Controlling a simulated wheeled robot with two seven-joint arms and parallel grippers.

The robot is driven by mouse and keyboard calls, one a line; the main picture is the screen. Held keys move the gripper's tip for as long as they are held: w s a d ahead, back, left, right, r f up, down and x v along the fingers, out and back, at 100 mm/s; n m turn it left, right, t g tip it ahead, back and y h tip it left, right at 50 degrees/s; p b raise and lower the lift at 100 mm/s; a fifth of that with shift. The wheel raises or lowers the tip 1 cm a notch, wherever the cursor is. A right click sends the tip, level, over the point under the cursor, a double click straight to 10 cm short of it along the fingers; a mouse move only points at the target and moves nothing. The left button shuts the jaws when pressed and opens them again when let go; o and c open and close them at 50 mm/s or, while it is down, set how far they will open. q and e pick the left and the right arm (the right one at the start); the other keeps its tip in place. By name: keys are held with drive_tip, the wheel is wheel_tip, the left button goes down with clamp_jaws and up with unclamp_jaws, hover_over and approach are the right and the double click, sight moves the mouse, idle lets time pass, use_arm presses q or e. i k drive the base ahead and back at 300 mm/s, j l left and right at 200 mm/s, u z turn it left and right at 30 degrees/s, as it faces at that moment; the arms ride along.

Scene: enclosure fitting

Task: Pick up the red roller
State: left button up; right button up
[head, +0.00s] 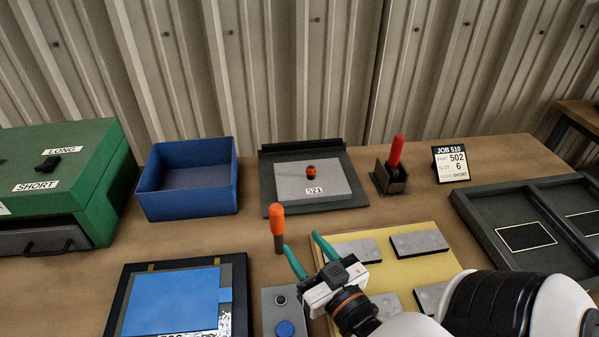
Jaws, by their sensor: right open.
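A red handle (396,151), which looks like the red roller, stands nearly upright in a small dark holder (381,180) at the back of the table, right of centre. Its lower end is hidden in the holder. My right gripper (301,243) has teal fingers spread apart with nothing between them. It is nearer and to the left of the red handle, clear of it, just right of an upright orange-handled tool (277,223). My left gripper is not in view.
A grey plate marked 521 (290,190) lies on a dark tray left of the holder. A job card (451,164) stands to its right. A blue bin (188,205), green machine (95,165), yellow mat (385,235) and dark tray (485,218) surround the area. A corrugated wall is behind.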

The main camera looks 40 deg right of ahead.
sight(398, 145)
drive_tip(key=k+j, duration=0.1)
drive_tip(key=k, duration=0.4)
drive_tip(key=k+j, duration=0.15)
drive_tip(key=k, duration=0.35)
